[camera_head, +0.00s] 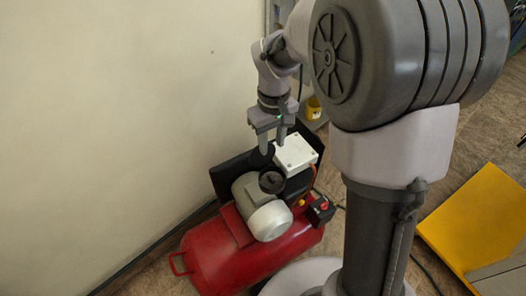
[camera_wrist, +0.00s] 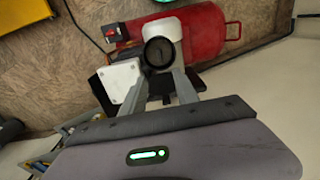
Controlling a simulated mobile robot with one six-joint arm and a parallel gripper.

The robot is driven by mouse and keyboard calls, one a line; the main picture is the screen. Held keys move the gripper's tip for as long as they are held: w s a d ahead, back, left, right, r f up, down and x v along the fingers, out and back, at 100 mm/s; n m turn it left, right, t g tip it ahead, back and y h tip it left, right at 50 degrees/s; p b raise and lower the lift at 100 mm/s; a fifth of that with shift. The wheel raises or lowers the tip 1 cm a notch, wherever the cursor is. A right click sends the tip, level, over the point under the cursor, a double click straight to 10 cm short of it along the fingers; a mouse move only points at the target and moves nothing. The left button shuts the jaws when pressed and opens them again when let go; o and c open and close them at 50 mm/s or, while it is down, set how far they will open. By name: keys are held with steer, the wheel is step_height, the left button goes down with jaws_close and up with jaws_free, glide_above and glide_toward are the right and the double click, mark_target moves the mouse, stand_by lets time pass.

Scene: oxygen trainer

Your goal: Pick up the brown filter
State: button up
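A dark brown round filter (camera_head: 271,182) with a ring-shaped face sits on the red compressor, beside the grey motor. A dark round piece, which looks like the same filter (camera_wrist: 159,52), shows in the wrist view just beyond my fingertips. A second dark round part (camera_head: 261,158) shows behind it in the head view, partly behind a finger. My gripper (camera_head: 272,146) points down above these parts, with its two fingers apart. In the wrist view my gripper (camera_wrist: 160,78) is also open, and I see no object held. Whether a fingertip touches anything is unclear.
The red compressor tank (camera_head: 222,258) carries a grey motor (camera_head: 262,210) and a white box (camera_head: 295,154) close to my fingers. A wall (camera_head: 90,120) stands at the left. A yellow panel (camera_head: 485,220) lies at the right. A yellow cup-like item (camera_head: 313,108) is behind.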

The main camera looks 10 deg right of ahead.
steer(key=b, duration=0.4)
glide_above(271, 175)
steer(key=f, duration=0.9)
steer(key=shift+s+a+f, duration=0.15)
steer(key=shift+a+f, duration=0.1)
steer(key=shift+f, duration=0.15)
steer(key=f+b, duration=0.2)
steer(key=f, duration=0.3)
steer(key=shift+d+f+b, duration=0.15)
steer(key=shift+d+b, duration=0.05)
steer(key=shift+b, duration=0.15)
steer(key=shift+r, duration=0.2)
jaws_close()
